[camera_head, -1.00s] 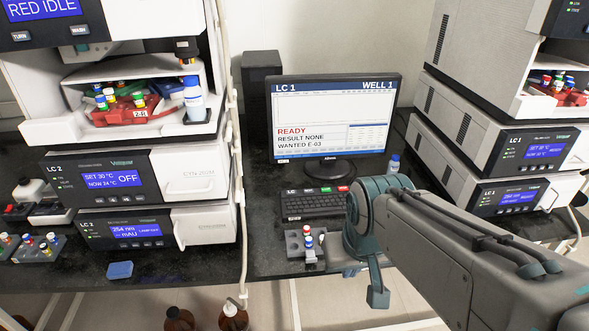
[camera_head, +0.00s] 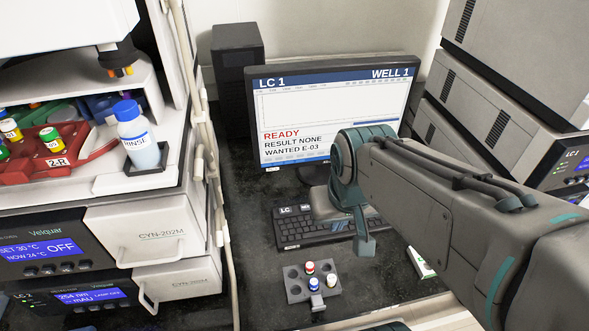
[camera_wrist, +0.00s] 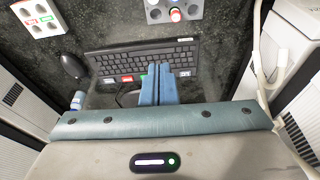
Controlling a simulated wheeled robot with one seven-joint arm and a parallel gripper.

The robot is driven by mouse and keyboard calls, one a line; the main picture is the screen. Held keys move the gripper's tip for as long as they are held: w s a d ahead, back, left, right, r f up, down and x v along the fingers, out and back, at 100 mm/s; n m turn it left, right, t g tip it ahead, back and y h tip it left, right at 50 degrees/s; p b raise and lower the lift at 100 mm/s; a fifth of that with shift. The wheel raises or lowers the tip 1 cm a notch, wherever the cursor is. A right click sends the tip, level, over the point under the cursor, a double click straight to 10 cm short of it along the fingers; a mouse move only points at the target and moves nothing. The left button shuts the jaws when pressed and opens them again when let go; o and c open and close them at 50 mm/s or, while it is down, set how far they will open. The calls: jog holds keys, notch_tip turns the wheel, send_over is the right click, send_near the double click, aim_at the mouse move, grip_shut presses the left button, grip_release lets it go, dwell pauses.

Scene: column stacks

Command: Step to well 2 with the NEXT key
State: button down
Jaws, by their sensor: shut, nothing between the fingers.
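The black keyboard (camera_head: 315,230) lies on the bench in front of the monitor (camera_head: 335,110), which reads LC 1, WELL 1, READY, RESULT NONE, WANTED E-03. Along its far edge is a row of labelled keys; the white NEXT key (camera_head: 306,208) is partly cut off by my arm. The keyboard also shows upside down in the wrist view (camera_wrist: 130,60), with white, red and green keys along its lower edge. My gripper (camera_wrist: 158,72) is shut and empty, its blue fingers over that key row and hiding part of it. Contact with a key cannot be told.
A grey vial rack (camera_head: 299,290) with several vials stands in front of the keyboard. Instrument stacks with a rinse bottle (camera_head: 137,135) flank the bench.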

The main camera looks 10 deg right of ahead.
jog(key=shift+s, duration=0.1)
jog(key=w+a+f+m+y+p, duration=0.2)
jog(key=w+f+m+y+p, duration=0.2)
jog(key=w+f+m+p, duration=0.7)
jog(key=w+d+m+t+y+p, duration=0.2)
jog(key=w+m+t+p, duration=0.1)
jog(key=w+m, duration=0.4)
jog(key=shift+w+d+r+t, duration=0.4)
jog(key=shift+w+r+t, duration=0.1)
jog(key=shift+w, duration=1.35)
jog(key=shift+f, duration=0.15)
